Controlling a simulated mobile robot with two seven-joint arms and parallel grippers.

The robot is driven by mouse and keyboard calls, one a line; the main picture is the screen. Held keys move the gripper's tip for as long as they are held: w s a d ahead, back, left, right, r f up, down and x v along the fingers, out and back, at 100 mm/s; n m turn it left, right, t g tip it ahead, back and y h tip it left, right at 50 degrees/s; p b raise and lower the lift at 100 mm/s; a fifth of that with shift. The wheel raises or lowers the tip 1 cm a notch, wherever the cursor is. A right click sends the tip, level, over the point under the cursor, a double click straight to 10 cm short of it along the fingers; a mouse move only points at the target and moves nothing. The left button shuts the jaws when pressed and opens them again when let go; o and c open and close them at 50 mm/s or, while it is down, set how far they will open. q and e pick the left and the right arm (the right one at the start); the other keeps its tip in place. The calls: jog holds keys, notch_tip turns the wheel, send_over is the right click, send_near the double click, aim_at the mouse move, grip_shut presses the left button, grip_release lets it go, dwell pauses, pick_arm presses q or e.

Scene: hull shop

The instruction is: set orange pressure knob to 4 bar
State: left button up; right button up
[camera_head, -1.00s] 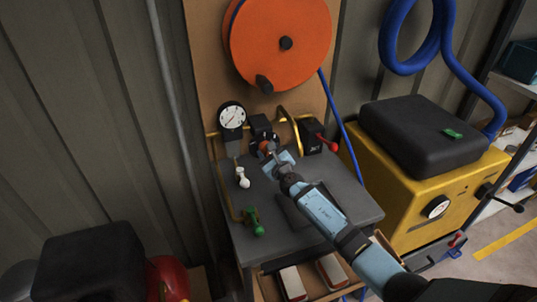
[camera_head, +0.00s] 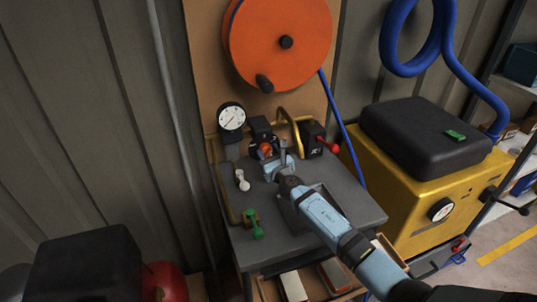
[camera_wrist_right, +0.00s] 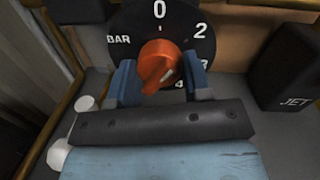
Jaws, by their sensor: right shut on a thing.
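The orange pressure knob (camera_head: 264,150) sits on a black dial at the back of the grey bench; in the wrist view the knob (camera_wrist_right: 156,62) shows between my fingers. Its white mark points down and right, towards the 4 on the black dial (camera_wrist_right: 190,22). The dial shows BAR, 0, 2, and a partly covered 3 and 4. My right gripper (camera_head: 278,160) is shut on the knob, one finger on each side. The round white gauge (camera_head: 231,117) stands left of the knob; its reading is too small to tell. My left gripper is not in view.
A white-handled valve (camera_head: 242,180) and a green-handled valve (camera_head: 254,224) are at the bench's left. A black JET box (camera_head: 314,140) with a red lever stands right of the knob. An orange hose reel (camera_head: 280,45) hangs above; a yellow machine (camera_head: 420,205) stands right.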

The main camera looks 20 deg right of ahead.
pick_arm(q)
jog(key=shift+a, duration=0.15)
pick_arm(e)
jog(key=o, duration=0.9)
jog(key=shift+o, duration=0.2)
jog(key=s, duration=0.2)
jog(key=s+p, duration=0.1)
jog(key=s, duration=0.1)
jog(key=s+d+p, duration=0.1)
jog(key=s, duration=0.1)
jog(key=shift+s+f, duration=0.2)
jog(key=shift+s, duration=0.1)
jog(key=s, duration=0.6)
jog(key=shift+d+f, duration=0.2)
jog(key=shift+d, duration=0.05)
jog(key=shift+s, duration=0.5)
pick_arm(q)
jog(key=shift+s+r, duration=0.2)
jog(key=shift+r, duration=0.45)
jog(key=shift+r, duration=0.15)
